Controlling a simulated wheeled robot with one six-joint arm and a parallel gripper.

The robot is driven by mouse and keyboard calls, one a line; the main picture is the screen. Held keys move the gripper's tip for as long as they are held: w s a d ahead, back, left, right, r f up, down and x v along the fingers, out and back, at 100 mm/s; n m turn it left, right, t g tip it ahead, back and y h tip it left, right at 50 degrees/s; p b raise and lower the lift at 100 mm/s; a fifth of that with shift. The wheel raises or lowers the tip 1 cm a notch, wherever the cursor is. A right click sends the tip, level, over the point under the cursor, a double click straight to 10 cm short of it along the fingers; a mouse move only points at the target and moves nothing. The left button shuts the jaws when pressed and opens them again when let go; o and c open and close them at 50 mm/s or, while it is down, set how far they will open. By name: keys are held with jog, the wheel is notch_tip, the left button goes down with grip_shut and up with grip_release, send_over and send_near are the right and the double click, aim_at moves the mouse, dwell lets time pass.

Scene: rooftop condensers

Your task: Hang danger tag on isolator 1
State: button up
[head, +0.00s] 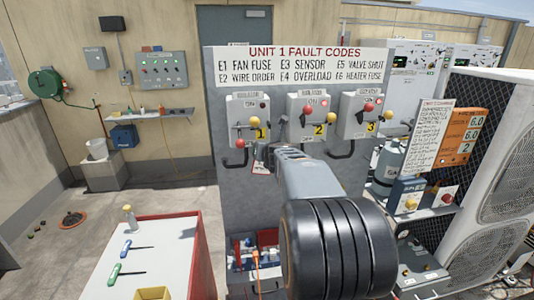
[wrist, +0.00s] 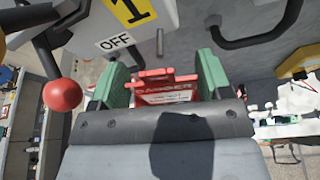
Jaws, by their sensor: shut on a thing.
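Isolator 1 (head: 248,117) is the left grey box on the panel, with a yellow "1" label. Its red-knobbed lever (head: 240,144) points down, and the red knob (wrist: 62,95) also shows at left in the wrist view. An OFF plate (wrist: 116,42) and a short grey peg (wrist: 160,42) are near it. My gripper (wrist: 162,82) has green fingers shut on the red danger tag (wrist: 166,96). The tag is below the peg in the wrist view, apparently apart from it. The tag's lower part is hidden by my gripper body.
Isolator 2 (head: 313,117) and isolator 3 (head: 364,116) stand to the right, levers up. Black conduit loops (wrist: 258,35) curve beside the work area. A red-sided bench (head: 150,255) with hex keys is at lower left. A condenser (head: 505,160) stands at far right.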

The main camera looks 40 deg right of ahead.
jog(key=shift+r+x, duration=0.1)
jog(key=shift+x, duration=0.65)
jog(key=shift+r+x, duration=0.15)
jog(key=shift+x, duration=0.65)
jog(key=shift+d, duration=0.1)
jog(key=shift+r, duration=0.25)
jog(key=o, duration=1)
jog(key=shift+d, duration=0.15)
jog(key=shift+c, duration=0.2)
jog(key=shift+s+r, duration=0.1)
jog(key=shift+r, duration=0.05)
jog(key=p+v, duration=0.2)
jog(key=v, duration=1.1)
jog(key=shift+s+f, duration=0.25)
jog(key=shift+s, duration=0.2)
